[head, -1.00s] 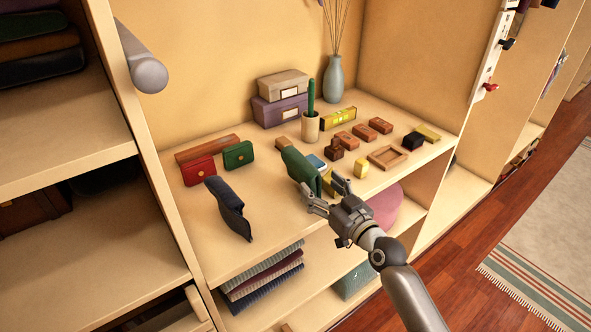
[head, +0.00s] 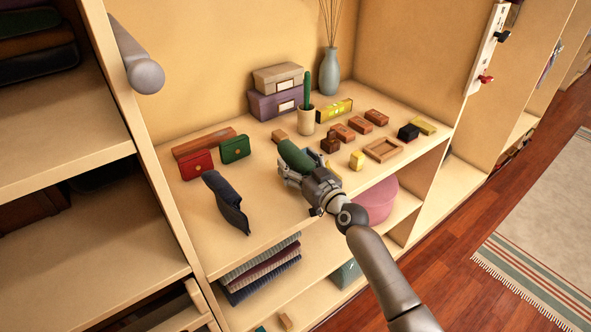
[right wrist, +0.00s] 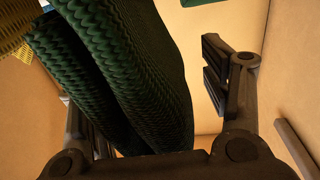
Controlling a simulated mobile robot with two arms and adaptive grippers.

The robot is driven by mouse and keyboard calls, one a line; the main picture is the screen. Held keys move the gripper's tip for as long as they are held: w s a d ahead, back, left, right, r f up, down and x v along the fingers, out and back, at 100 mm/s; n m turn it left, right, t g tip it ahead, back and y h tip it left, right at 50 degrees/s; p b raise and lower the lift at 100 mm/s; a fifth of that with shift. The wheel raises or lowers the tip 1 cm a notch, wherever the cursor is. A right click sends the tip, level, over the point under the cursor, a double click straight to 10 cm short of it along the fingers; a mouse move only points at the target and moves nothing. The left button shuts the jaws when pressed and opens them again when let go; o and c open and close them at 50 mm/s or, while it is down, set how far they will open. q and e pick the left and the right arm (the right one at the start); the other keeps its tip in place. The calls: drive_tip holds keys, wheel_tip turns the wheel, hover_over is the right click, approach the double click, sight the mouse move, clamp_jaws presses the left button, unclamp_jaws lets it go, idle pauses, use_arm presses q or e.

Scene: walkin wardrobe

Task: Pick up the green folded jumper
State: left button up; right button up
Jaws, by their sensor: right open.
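The green folded jumper (head: 296,156) is on the upper shelf board, partly hidden by my right gripper (head: 307,172) in the head view. In the right wrist view its dark green knit folds (right wrist: 125,75) fill the upper left and middle, between the fingers. The right-hand finger of my right gripper (right wrist: 150,95) stands clear of the cloth, with a gap. The left-hand finger is partly hidden behind the jumper, so I cannot tell whether it touches. The right gripper is open. My left gripper is not in view.
A dark blue folded garment (head: 228,204) stands left of the gripper. Red (head: 197,165) and green (head: 235,148) purses are behind it. A potted cactus (head: 307,118), small boxes and a wooden tray (head: 384,149) are behind and right.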

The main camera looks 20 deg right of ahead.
drive_tip(key=c, duration=1.3)
drive_tip(key=shift+o, duration=0.2)
drive_tip(key=shift+r, duration=0.1)
